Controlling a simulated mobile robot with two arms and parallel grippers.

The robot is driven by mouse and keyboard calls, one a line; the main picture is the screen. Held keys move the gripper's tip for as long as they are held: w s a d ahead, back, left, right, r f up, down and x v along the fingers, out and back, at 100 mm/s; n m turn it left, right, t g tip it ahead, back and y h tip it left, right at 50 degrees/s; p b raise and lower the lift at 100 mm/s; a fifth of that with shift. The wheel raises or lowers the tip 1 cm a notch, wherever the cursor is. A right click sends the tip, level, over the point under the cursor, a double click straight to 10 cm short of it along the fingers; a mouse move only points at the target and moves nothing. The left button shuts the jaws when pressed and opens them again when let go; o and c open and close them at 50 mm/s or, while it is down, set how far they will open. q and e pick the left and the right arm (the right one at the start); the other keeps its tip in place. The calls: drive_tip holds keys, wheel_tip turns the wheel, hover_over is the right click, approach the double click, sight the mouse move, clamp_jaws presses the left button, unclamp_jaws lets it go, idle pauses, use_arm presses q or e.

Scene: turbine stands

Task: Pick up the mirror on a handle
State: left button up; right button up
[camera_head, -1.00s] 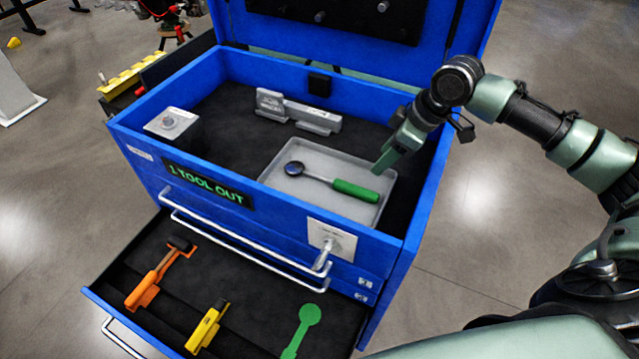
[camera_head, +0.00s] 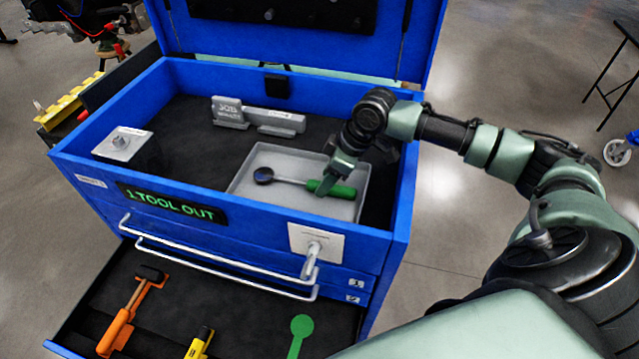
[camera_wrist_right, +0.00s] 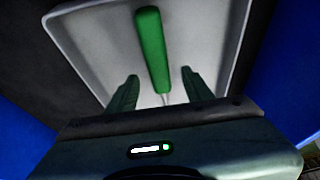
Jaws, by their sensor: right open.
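The mirror on a handle (camera_head: 332,187) lies in a grey tray (camera_head: 238,190) inside the blue tool chest, its dark round head to the left and its green handle to the right. My right gripper (camera_head: 332,181) is open at the green handle, with its fingers pointing down. In the right wrist view the green handle (camera_wrist_right: 151,50) runs lengthwise between and beyond the two open fingers (camera_wrist_right: 160,88); the mirror head is hidden there. I cannot tell whether the fingers touch the handle. My left gripper is not in view.
The blue chest's (camera_head: 250,225) walls surround the tray, with its raised lid behind. A grey block holder (camera_head: 262,118) and a grey box (camera_head: 122,143) stand inside. Below, an open drawer holds an orange-handled tool (camera_head: 118,330), a yellow tool (camera_head: 199,343) and a green mirror-shaped patch (camera_head: 301,327).

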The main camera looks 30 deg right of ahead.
drive_tip(key=shift+x, duration=1)
drive_tip(key=shift+r, duration=0.1)
drive_tip(key=shift+p, duration=0.35)
clamp_jaws()
idle(0.7)
